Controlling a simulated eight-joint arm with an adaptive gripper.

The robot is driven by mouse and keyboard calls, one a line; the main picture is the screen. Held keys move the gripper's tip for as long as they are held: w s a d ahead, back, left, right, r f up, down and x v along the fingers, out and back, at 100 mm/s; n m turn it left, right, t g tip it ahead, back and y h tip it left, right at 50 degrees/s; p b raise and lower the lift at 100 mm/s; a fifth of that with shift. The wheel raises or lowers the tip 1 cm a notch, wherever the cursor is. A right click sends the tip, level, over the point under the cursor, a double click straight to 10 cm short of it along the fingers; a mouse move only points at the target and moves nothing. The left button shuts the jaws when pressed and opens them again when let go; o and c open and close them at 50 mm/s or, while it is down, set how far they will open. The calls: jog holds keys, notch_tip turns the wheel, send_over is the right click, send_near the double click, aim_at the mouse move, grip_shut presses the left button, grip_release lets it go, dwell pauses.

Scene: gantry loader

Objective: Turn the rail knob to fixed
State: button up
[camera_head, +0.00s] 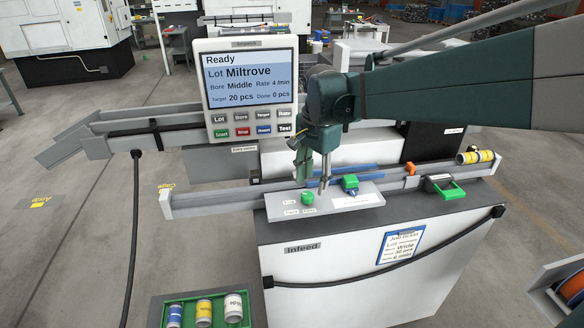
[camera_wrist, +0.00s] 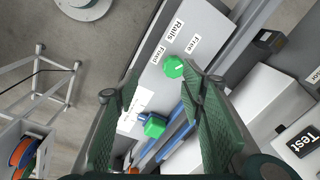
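The rail knob (camera_head: 307,198) is a round green knob on the light grey plate (camera_head: 370,199) on top of the infeed cabinet. In the wrist view the knob (camera_wrist: 173,68) shows a short white mark on the side towards the Free label (camera_wrist: 193,44); the Fixed label (camera_wrist: 158,57) is on its other side. The Rails label (camera_wrist: 174,31) is beyond them. My gripper (camera_head: 316,186) is just above the plate, close to the knob. In the wrist view my gripper (camera_wrist: 158,82) has its fingers apart with nothing between them; the knob shows near the right fingertip.
A green block (camera_head: 350,184) on blue rails stands right of the knob. A green handle (camera_head: 444,187) and an orange clip (camera_head: 410,169) are further right. The control panel (camera_head: 250,90) stands behind, left of my arm. A black cable (camera_head: 390,265) crosses the cabinet front.

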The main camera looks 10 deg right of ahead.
aim_at(308, 194)
jog(key=shift+w+a+f+m+g+p, duration=0.1)
jog(key=shift+w+m+g+p, duration=0.25)
jog(key=shift+w, duration=0.6)
jog(key=shift+w+a+f+m+g+p, duration=0.1)
jog(key=shift+w+m, duration=0.45)
jog(key=shift+w, duration=0.35)
jog(key=shift+f, duration=0.1)
jog(key=shift+f, duration=3.8)
jog(key=shift+c, duration=0.2)
jog(key=c, duration=0.9)
